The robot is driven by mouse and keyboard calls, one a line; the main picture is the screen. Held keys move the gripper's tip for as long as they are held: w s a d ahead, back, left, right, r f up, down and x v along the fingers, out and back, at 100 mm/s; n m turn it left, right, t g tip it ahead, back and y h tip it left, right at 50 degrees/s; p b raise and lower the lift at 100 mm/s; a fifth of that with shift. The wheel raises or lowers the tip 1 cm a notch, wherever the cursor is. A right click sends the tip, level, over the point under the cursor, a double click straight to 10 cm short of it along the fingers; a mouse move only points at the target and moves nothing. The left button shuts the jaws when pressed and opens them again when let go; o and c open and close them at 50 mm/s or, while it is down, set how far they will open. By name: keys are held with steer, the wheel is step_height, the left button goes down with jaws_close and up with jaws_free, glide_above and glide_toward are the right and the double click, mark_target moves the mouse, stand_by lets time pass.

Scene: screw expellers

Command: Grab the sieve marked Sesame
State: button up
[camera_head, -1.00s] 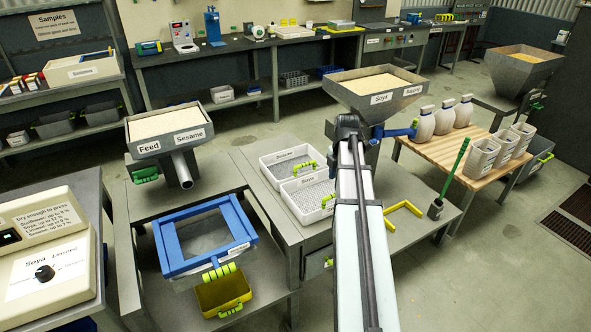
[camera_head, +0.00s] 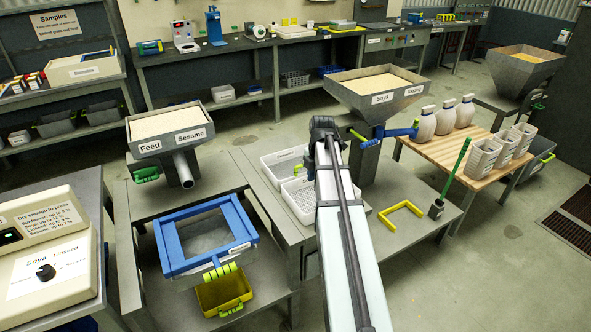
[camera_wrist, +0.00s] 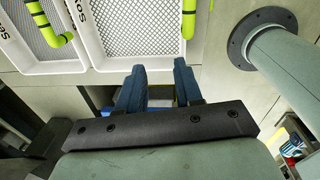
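Two white mesh sieves lie on the bench in the head view: a rear sieve (camera_head: 277,166) and a front sieve (camera_head: 299,203), partly hidden by my arm. In the wrist view both sieves show at the top, a left one (camera_wrist: 35,55) and a right one (camera_wrist: 135,35), with yellow-green handles (camera_wrist: 188,18) and partly visible upside-down labels. My gripper (camera_wrist: 158,75) is open and empty, its blue fingers apart beside the sieves' edge. The head view hides its fingertips.
The Feed Sesame hopper (camera_head: 168,124) stands left, the Soya hopper (camera_head: 376,82) behind my arm. A blue frame (camera_head: 170,245) with mesh sits lower left above a yellow bin (camera_head: 224,296).

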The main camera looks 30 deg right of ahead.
steer(key=w+a+f, duration=0.1)
steer(key=w+a, duration=0.7)
steer(key=w, duration=0.3)
steer(key=w+d+m+t, duration=0.1)
steer(key=w+m+t, duration=0.3)
steer(key=w+m, duration=1.1)
steer(key=f+m, duration=0.1)
steer(key=f, duration=0.1)
steer(key=f+m, duration=0.2)
steer(key=s+f+m, duration=0.1)
steer(key=f, duration=0.2)
steer(key=shift+s+d+f, duration=0.1)
steer(key=shift+d, duration=0.1)
steer(key=shift+s+d+x, duration=0.1)
steer(key=shift+d+x, duration=0.05)
steer(key=shift+x, duration=0.75)
steer(key=shift+s+d+x, duration=0.1)
steer(key=shift+x, duration=0.8)
steer(key=shift+s+d+x, duration=0.1)
steer(key=shift+d+x, duration=0.05)
steer(key=shift+x, duration=0.7)
steer(key=shift+f, duration=0.1)
jaws_close()
